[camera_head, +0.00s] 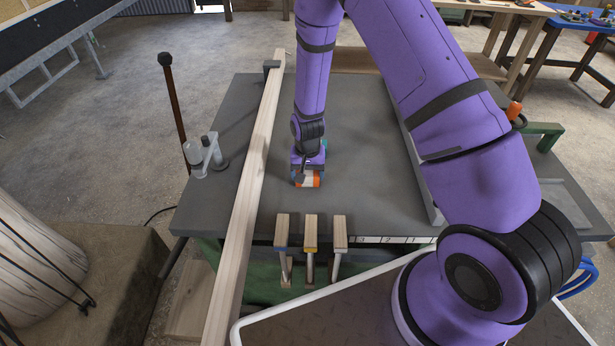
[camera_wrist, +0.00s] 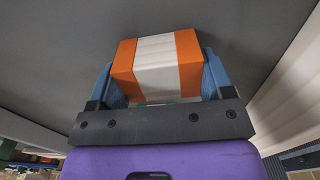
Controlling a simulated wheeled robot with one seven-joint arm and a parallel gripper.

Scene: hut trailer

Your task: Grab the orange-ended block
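The orange-ended block (camera_wrist: 158,62) has a white middle band between two orange ends. In the wrist view it sits between the two blue fingers of my gripper (camera_wrist: 160,85), one finger against each orange end, with no clear gap. My gripper looks shut on it. In the head view my gripper (camera_head: 308,172) points down over the grey table, and the block (camera_head: 307,180) shows at its tip, partly hidden by the gripper. I cannot tell whether the block touches the table top.
The grey table (camera_head: 375,200) is mostly clear around the gripper. A long wooden beam (camera_head: 250,185) lies along its left side. Several wooden-topped clamps (camera_head: 311,233) stand at the front edge. A grey metal rail (camera_head: 413,160) lies to the right. A fixture (camera_head: 205,155) stands at the left edge.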

